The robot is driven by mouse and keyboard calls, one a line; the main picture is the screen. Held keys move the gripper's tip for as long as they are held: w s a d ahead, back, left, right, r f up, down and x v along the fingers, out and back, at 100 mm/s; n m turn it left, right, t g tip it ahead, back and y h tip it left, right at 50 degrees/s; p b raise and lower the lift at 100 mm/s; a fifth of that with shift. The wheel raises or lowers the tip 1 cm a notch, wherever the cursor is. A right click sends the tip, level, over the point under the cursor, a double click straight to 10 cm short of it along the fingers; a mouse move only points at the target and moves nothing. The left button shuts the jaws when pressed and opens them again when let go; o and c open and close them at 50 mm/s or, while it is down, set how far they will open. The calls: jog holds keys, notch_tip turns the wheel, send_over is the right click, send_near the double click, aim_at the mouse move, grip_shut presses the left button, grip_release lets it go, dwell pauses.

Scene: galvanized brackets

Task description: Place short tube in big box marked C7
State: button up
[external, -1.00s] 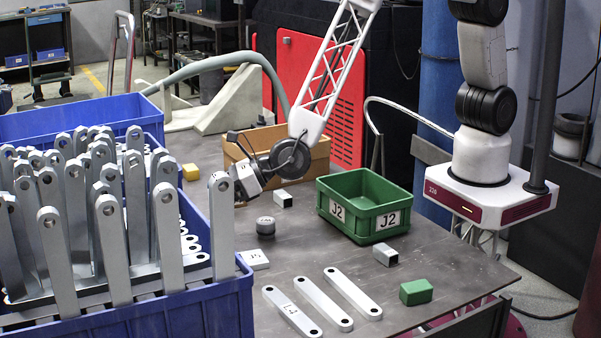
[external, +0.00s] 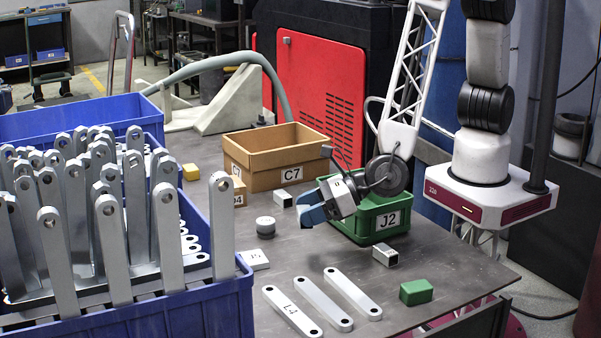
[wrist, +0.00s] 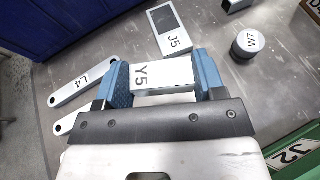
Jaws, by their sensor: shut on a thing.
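My gripper (external: 312,208) hangs at the left front of the green J2 bin, above the table. In the wrist view its blue fingers (wrist: 162,78) are shut on a pale block-like piece marked Y5 (wrist: 165,84). Whether this piece is a hollow tube I cannot tell. The big tan box marked C7 (external: 289,174) stands open at the back of the table, left of and behind my gripper; its floor is hidden. A short square tube (external: 283,198) lies in front of it, and another (external: 385,255) lies in front of the J2 bin.
The green J2 bin (external: 385,222) is close beside my gripper. A small tan box (external: 238,190) adjoins the C7 box. The W7 cylinder (wrist: 248,42), the J5 piece (wrist: 172,30), flat bars (external: 325,298) and a green block (external: 416,291) lie around. Blue crates (external: 215,310) fill the left.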

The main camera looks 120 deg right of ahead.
jog(key=shift+s+a, duration=0.45)
jog(key=shift+s, duration=0.05)
send_over(314, 265)
jog(key=shift+d+f, duration=0.1)
jog(key=shift+f, duration=3)
jog(key=shift+f, duration=1.9)
jog(key=shift+f, duration=0.15)
jog(key=o, duration=0.9)
jog(key=shift+o, duration=0.2)
